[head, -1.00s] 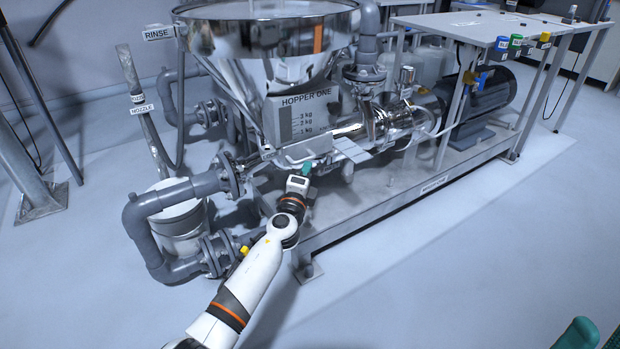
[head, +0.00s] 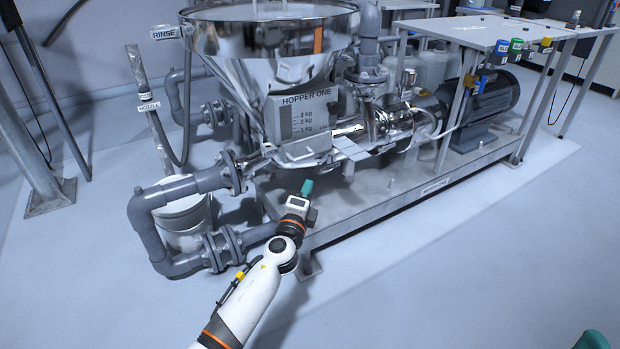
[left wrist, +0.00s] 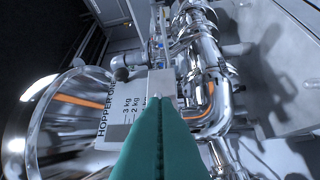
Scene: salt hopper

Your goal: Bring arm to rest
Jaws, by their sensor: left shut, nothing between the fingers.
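My left arm comes in from the bottom left of the head view. Its left gripper (head: 307,187) has teal fingers and is in front of the hopper, apart from it and above the skid's front end. In the left wrist view the two teal fingers (left wrist: 158,135) lie together with only a seam between them, shut and empty. The steel hopper (head: 270,62) with the "HOPPER ONE" label plate (head: 305,115) stands behind the gripper. My right gripper is not clearly seen; only a teal piece shows at the bottom right corner of the head view.
Grey flanged pipes (head: 165,205) curve in front of a white bucket (head: 188,220) left of the arm. The metal skid (head: 400,190) carries the pump and motor (head: 487,105). A nozzle pole (head: 150,110) leans at the left. The floor (head: 480,270) at front right is clear.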

